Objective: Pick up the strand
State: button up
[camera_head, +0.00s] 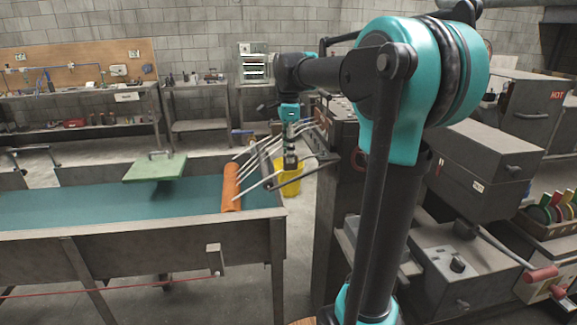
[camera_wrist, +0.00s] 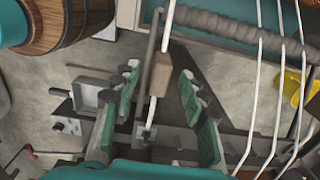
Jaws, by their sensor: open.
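Several thin white strands (camera_head: 250,165) rise from an orange roller and lean to the right in the head view. In the wrist view one white strand (camera_wrist: 168,28) runs down between the fingers of my gripper (camera_wrist: 159,78), with a tan sleeve-like piece (camera_wrist: 161,75) on it. The green-padded fingers stand apart on either side, with visible gaps to the strand. My gripper also shows in the head view (camera_head: 290,160), pointing down among the strand ends. More strands (camera_wrist: 281,80) curve past on the right of the wrist view. The gripper's exact height relative to the strand cannot be told.
The orange roller (camera_head: 231,187) lies at the right end of a teal-bottomed trough (camera_head: 70,204) with a green board (camera_head: 155,168) across it. A yellow bucket (camera_head: 293,180) stands behind the gripper. A dark bar frame (camera_head: 308,174) is close by. A wooden barrel (camera_wrist: 65,20) is upper left.

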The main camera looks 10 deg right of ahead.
aim_at(288, 166)
jog(key=shift+f, duration=1.75)
grip_shut()
notch_tip(288, 166, up, 25)
jog(key=shift+f, duration=0.2)
dwell(0.3)
